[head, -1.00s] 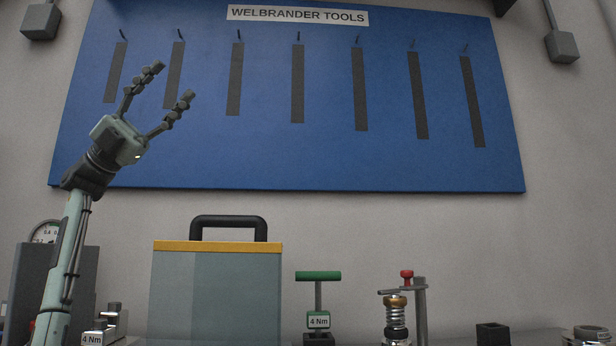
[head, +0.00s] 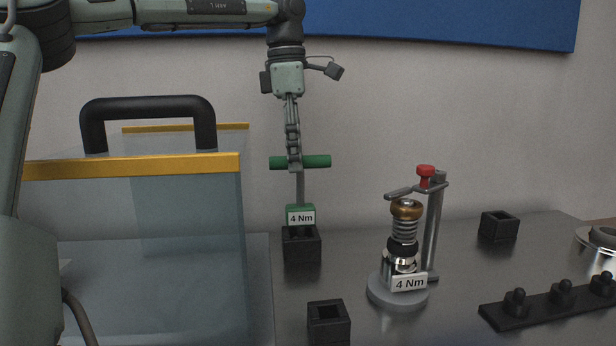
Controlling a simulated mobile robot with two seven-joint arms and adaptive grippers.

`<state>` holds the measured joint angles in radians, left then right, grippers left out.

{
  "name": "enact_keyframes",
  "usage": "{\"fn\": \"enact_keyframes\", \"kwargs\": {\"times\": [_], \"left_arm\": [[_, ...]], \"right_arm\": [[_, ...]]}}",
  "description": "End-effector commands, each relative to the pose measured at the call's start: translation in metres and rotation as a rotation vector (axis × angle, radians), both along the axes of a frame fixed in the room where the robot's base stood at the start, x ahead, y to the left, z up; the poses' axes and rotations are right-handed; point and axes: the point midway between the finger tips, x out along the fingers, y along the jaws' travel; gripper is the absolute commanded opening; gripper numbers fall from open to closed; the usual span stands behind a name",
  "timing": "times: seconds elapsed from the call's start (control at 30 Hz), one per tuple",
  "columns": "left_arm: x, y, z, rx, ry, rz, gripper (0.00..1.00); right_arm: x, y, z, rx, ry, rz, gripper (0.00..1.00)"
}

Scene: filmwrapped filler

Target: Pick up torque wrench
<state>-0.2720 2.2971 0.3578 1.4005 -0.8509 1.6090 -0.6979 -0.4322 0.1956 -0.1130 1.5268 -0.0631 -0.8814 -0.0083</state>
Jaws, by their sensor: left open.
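The torque wrench (head: 300,190) is a T-shaped tool with a green crossbar handle, a grey shaft and a green block labelled "4 Nm". It stands upright in a black square holder (head: 302,246) on the bench. My left gripper (head: 294,158) points down from above. Its jointed fingers overlap in the head view and reach the middle of the green crossbar, covering part of it. The gripper is open; whether a finger touches the handle cannot be told. My right gripper is not in view.
A clear case (head: 190,260) with yellow edging and a black handle stands close on the left. A spring fixture (head: 404,250) with a red knob and a "4 Nm" tag stands right of the wrench. Empty black holders (head: 328,322) and a pegged black strip (head: 550,304) are on the bench.

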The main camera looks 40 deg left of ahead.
Motion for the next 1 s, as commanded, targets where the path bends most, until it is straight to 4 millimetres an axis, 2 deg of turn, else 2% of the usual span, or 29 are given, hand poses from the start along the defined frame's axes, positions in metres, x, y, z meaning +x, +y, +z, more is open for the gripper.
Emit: {"fn": "enact_keyframes", "kwargs": {"times": [0.17, 0.7, 1.0], "left_arm": [[0.001, -0.007, -0.018, 0.043, 0.069, -0.069, 0.54], [-0.001, -0.012, -0.086, 0.042, 0.068, -0.069, 0.54], [0.000, -0.012, -0.091, 0.042, 0.066, -0.068, 0.54]], "right_arm": [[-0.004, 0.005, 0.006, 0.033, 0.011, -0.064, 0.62], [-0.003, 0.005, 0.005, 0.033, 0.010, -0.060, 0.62], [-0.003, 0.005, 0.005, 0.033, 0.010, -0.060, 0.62]]}}
